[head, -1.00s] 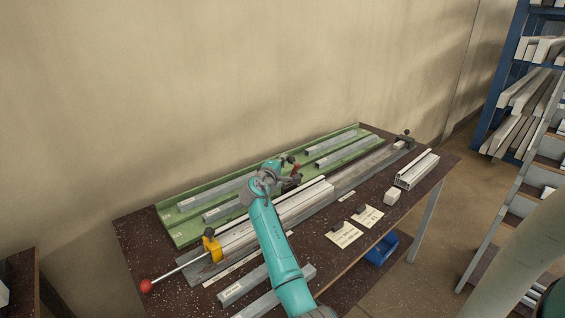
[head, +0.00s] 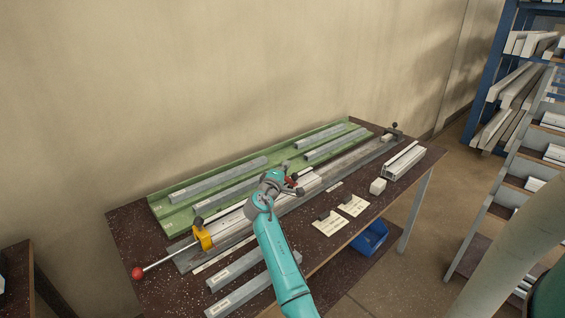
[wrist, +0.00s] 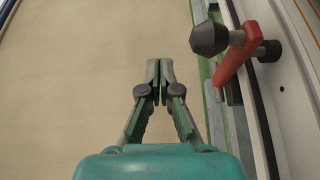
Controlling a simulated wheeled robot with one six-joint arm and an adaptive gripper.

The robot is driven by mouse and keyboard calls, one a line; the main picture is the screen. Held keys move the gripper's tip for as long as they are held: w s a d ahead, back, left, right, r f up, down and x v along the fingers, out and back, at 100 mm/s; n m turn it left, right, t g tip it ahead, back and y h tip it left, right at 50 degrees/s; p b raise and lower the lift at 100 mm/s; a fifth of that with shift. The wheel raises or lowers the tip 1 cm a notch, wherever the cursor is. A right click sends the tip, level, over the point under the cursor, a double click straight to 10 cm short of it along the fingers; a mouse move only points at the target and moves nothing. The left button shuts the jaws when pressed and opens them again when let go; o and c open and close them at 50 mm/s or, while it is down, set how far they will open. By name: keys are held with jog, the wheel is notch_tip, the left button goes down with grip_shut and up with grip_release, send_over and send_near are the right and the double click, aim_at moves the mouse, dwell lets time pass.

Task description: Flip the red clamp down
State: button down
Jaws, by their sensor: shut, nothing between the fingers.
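The red clamp (wrist: 234,56) is in the upper right of the wrist view, beside the white profile (wrist: 276,90). In the head view the red clamp (head: 291,183) is small and partly hidden by my arm. My gripper (wrist: 159,65) is shut and empty, left of the clamp and apart from it in the wrist view. In the head view the fingers are too small to make out clearly beside the clamp.
A green tray (head: 163,214) with several grey bars lies along the wall side. A yellow clamp (head: 203,238) with a red-ball lever (head: 138,273) is at the bench's left end. Loose bars (head: 236,268) and a white block (head: 377,186) lie in front.

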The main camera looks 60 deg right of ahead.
jog(key=shift+s+a+f, duration=0.15)
jog(key=shift+s+f, duration=0.65)
jog(key=shift+f, duration=0.15)
jog(key=shift+s+f, duration=0.4)
jog(key=shift+f, duration=0.4)
jog(key=shift+a, duration=0.1)
jog(key=v, duration=1.2)
jog(key=shift+w+r, duration=0.25)
jog(key=shift+r, duration=0.35)
